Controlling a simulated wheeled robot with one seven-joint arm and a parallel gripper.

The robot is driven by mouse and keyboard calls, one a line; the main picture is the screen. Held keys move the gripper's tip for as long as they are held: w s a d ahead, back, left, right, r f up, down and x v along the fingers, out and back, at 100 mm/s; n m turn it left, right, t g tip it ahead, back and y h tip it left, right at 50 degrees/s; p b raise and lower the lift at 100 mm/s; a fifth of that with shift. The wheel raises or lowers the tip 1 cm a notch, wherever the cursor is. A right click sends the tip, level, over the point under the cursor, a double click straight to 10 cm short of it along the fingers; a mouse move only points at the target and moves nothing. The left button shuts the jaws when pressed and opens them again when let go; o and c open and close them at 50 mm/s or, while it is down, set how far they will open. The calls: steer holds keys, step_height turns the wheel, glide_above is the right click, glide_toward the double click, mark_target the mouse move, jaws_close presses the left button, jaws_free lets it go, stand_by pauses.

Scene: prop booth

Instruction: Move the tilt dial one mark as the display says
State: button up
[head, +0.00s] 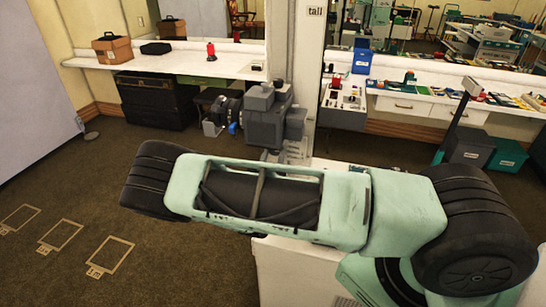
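My gripper is not in view. My mint-green arm with black joints stretches across the lower half of the head view. Just beyond it stands a grey, boxy, camera-like device (272,110) with black round parts on its left side. My arm hides its lower part. I cannot pick out a tilt dial or its marks on it. I can make out no readable display. A white panel (344,97) with small dark and coloured parts lies on the counter right of the device, too small to read.
A white counter (170,62) along the back holds a brown box (113,48), a black case (156,48) and a red object (211,52). A post (311,60) labelled "tall" rises behind the device. A blue box (362,56) stands right. Open carpet (60,190) has outlined rectangles.

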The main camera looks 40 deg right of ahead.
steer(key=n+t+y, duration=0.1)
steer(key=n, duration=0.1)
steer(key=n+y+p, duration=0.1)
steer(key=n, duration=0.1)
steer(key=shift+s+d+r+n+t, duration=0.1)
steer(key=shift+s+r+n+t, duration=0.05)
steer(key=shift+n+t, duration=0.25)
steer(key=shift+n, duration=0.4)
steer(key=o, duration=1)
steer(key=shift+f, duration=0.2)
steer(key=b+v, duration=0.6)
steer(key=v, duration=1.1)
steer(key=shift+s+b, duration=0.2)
steer(key=shift+b, duration=0.1)
